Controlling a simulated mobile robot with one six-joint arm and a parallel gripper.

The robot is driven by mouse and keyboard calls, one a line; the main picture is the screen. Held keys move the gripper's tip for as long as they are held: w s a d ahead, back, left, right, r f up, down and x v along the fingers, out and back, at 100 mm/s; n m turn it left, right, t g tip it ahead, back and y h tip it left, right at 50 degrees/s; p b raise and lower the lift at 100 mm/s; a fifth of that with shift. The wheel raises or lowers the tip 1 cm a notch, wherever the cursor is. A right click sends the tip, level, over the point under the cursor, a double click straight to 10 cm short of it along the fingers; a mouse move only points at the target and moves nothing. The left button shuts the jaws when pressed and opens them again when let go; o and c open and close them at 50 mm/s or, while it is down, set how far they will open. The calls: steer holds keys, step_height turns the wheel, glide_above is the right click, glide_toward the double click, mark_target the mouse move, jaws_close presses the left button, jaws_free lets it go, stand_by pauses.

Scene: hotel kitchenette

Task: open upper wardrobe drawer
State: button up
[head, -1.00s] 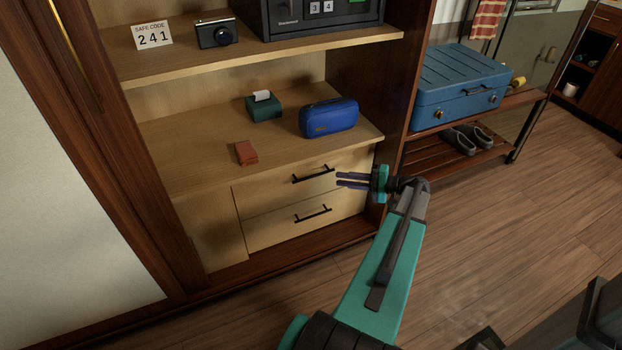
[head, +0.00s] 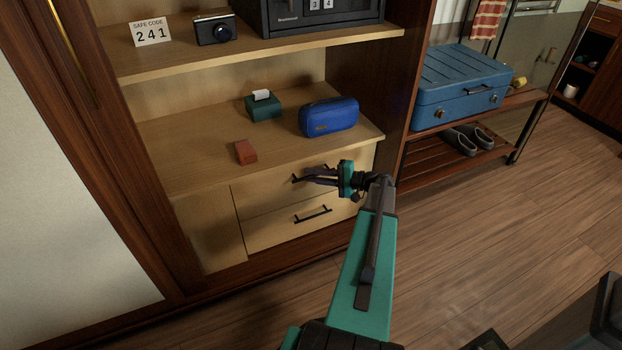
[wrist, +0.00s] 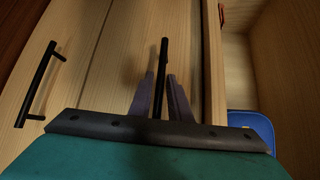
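The upper wardrobe drawer (head: 257,191) is pale wood and sits flush under the shelf, above the lower drawer (head: 270,232). Its black bar handle (wrist: 163,55) stands between my gripper's two fingers in the wrist view. In the head view, my gripper (head: 304,176) is in front of the upper drawer, and its fingers hide most of that handle. My gripper (wrist: 160,76) is open, with one finger on each side of the handle and narrow gaps showing. The lower drawer's handle (wrist: 38,85) is clear of the fingers at the left.
On the shelf above the drawers are a blue pouch (head: 329,117), a green box (head: 264,108) and a small red box (head: 245,152). A wardrobe side panel (head: 395,110) rises at the right. Beyond it, a blue suitcase (head: 458,88) rests on a rack. The floor (head: 480,230) is clear.

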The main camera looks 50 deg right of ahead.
steer(key=shift+w, duration=0.1)
jaws_close()
